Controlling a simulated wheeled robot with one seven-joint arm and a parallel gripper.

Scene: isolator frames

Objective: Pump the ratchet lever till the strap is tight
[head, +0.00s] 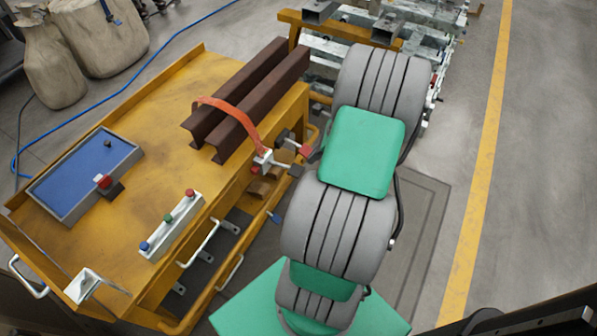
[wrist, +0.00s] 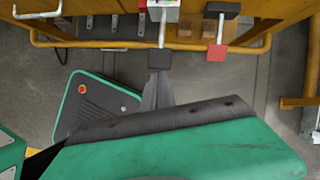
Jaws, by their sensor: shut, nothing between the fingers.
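An orange strap (head: 235,112) arches over two brown steel beams (head: 250,92) on the yellow bench. It runs down to a small white ratchet (head: 263,162) at the bench's right edge, seen in the wrist view as a white block (wrist: 163,12). A lever with a black grip (wrist: 159,60) sticks out from it. A second lever with a red grip (wrist: 216,52) stands beside it, on a dark block. My gripper (wrist: 156,84) shows as a narrow grey shape, shut and empty, close to the black grip. I cannot tell whether they touch. My arm hides much of it in the head view.
The yellow bench (head: 150,100) holds a blue tray (head: 88,172) and a button strip (head: 172,228). A yellow rail (wrist: 100,44) runs along the bench's side by the levers. Sacks (head: 55,70) stand at the upper left. Floor right of my arm is clear.

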